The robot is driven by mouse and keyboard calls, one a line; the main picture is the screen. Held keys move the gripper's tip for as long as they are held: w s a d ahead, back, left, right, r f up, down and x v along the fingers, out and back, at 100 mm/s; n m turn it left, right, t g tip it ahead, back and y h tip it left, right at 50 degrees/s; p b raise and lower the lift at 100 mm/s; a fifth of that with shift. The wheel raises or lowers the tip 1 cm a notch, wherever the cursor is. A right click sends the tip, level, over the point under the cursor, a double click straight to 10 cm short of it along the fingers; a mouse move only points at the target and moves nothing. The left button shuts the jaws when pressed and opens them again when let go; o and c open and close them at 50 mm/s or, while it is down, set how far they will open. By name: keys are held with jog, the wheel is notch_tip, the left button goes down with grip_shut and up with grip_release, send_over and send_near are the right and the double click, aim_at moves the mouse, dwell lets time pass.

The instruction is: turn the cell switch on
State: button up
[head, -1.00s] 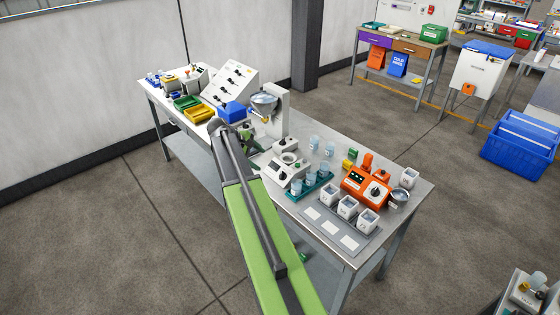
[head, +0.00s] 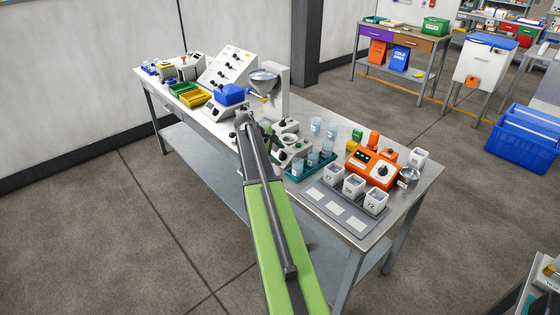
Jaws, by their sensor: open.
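A white sloped panel (head: 229,68) with several dark switches stands at the back left of the steel bench. Its labels are too small to read, so I cannot tell which one is the cell switch. An orange box (head: 372,167) with a dark knob and display stands at the right end of the bench. My gripper (head: 268,131) is at the end of my green and grey arm, over the bench middle near the white devices. It is open and partly hidden by the arm. It is well apart from both the panel and the orange box.
White cups (head: 354,186) and a teal rack (head: 311,168) stand at right. Floor in front is clear.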

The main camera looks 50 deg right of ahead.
jog(key=shift+d+f, duration=0.15)
jog(key=shift+c, duration=0.3)
jog(key=c, duration=1.2)
jog(key=shift+s+d, duration=0.1)
jog(key=shift+d, duration=0.5)
grip_shut()
jog(key=shift+a, duration=0.4)
jog(key=shift+w+a+m, duration=0.1)
jog(key=shift+w+m, duration=0.1)
jog(key=shift+m, duration=0.5)
jog(key=m, duration=0.5)
jog(key=shift+r+p, duration=0.2)
jog(key=shift+p, duration=0.2)
jog(key=m, duration=0.5)
jog(key=shift+y, duration=0.3)
jog(key=shift+m, duration=0.4)
